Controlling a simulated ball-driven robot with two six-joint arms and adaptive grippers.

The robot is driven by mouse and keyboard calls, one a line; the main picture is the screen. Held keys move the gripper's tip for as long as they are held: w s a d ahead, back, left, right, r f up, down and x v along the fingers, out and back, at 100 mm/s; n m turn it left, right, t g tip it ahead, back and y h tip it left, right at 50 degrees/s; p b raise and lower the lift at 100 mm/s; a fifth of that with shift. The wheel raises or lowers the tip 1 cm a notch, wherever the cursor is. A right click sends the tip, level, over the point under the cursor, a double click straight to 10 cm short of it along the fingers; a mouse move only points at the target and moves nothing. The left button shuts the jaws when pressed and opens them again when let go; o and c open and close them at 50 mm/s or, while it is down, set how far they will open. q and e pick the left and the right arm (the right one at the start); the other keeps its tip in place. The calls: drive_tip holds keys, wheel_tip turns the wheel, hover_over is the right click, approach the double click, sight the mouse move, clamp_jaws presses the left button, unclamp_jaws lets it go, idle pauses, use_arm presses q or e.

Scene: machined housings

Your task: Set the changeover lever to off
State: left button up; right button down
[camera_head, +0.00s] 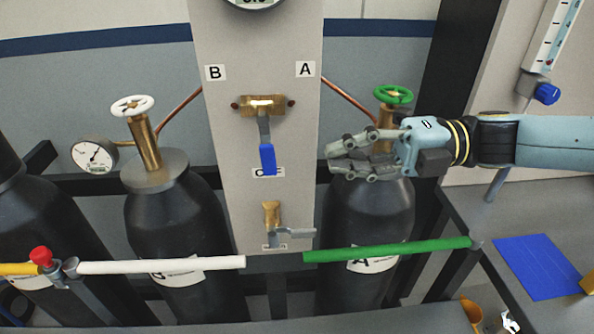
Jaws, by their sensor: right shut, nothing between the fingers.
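The changeover lever (267,158) has a blue grip and hangs straight down from a brass valve body (263,105) on the light grey panel (225,130). Its tip lies over a small label (257,173) that it partly hides; the letters cannot be fully read. Plates B (215,73) and A (305,69) are at the panel's upper left and right. My right gripper (333,160) comes in from the right and is shut and empty, to the right of the lever and apart from it, in front of cylinder A. My left gripper is not in view.
A lower brass valve (271,214) has a grey handle pointing right. Black cylinders with a white handwheel (132,105) and a green handwheel (392,94) flank the panel. White (160,265) and green (385,249) bars cross in front. A blue sheet (537,267) lies on the right bench.

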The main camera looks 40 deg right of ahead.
sight(266, 145)
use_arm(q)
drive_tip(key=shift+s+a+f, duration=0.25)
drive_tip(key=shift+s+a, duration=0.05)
use_arm(e)
drive_tip(key=x, duration=0.6)
drive_tip(key=shift+a, duration=0.25)
use_arm(q)
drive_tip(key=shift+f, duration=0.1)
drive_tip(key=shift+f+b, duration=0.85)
drive_tip(key=shift+b, duration=0.1)
use_arm(e)
drive_tip(key=shift+w+a+f+y, duration=0.15)
drive_tip(key=shift+w+a+y, duration=0.2)
drive_tip(key=shift+a, duration=0.1)
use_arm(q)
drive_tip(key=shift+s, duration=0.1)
